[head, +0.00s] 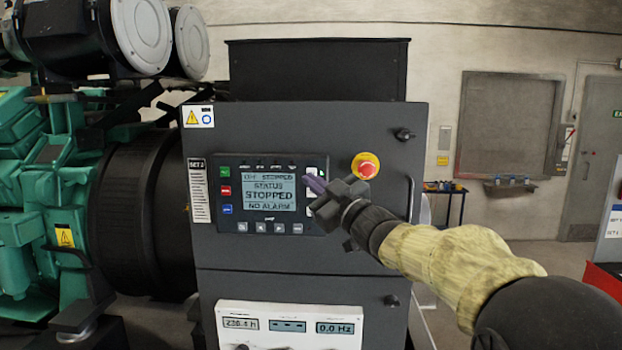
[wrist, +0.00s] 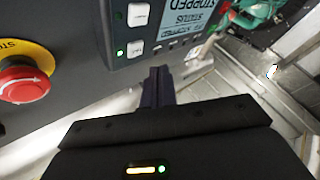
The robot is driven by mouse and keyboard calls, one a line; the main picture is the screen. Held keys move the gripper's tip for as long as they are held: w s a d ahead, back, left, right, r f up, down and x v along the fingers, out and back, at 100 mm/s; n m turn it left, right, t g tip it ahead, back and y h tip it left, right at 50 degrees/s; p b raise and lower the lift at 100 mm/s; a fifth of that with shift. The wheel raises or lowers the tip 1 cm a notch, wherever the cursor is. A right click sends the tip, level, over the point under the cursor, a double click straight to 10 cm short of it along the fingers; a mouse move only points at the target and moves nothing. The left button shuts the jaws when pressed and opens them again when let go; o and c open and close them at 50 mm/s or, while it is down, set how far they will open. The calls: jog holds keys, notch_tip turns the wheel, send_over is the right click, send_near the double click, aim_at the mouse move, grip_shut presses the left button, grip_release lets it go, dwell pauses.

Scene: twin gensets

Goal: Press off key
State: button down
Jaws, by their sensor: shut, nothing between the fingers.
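The control panel (head: 270,228) is on the dark cabinet, its screen (head: 268,192) reading "STOPPED", "STATUS", "NO ALARM" and an off-stopped top line. Left of the screen are a green key (head: 224,172), a red key (head: 226,191) and a blue key (head: 227,209); I cannot read which is the off key. Pale keys line the right side, partly hidden by my gripper (head: 308,183). The wrist view shows two of them, an upper white key (wrist: 138,14) and a lower white key (wrist: 135,48). My gripper is shut and empty at the panel's right side; contact is unclear.
A red emergency stop button (head: 367,168) on a yellow disc sits just right of the panel; it also shows in the wrist view (wrist: 22,82). A white meter panel (head: 289,345) is below. A green engine (head: 25,190) stands left.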

jog(key=s+b, duration=0.2)
jog(key=s, duration=0.2)
jog(key=shift+s+a, duration=0.1)
jog(key=shift+s, duration=0.1)
dwell(0.6)
jog(key=s+d+f+m+g+h, duration=0.15)
jog(key=d+f+m+h, duration=0.4)
jog(key=f, duration=0.65)
jog(key=d+f+m+g+h, duration=0.2)
jog(key=d+f+m+h, duration=0.2)
jog(key=d+f+h, duration=0.55)
jog(key=s+d+f+m+g+y, duration=0.1)
jog(key=s+f+m+g, duration=0.3)
jog(key=s+f+g, duration=0.6)
jog(key=s+d+f, duration=0.1)
jog(key=s+f, duration=1.1)
jog(key=shift+s, duration=0.3)
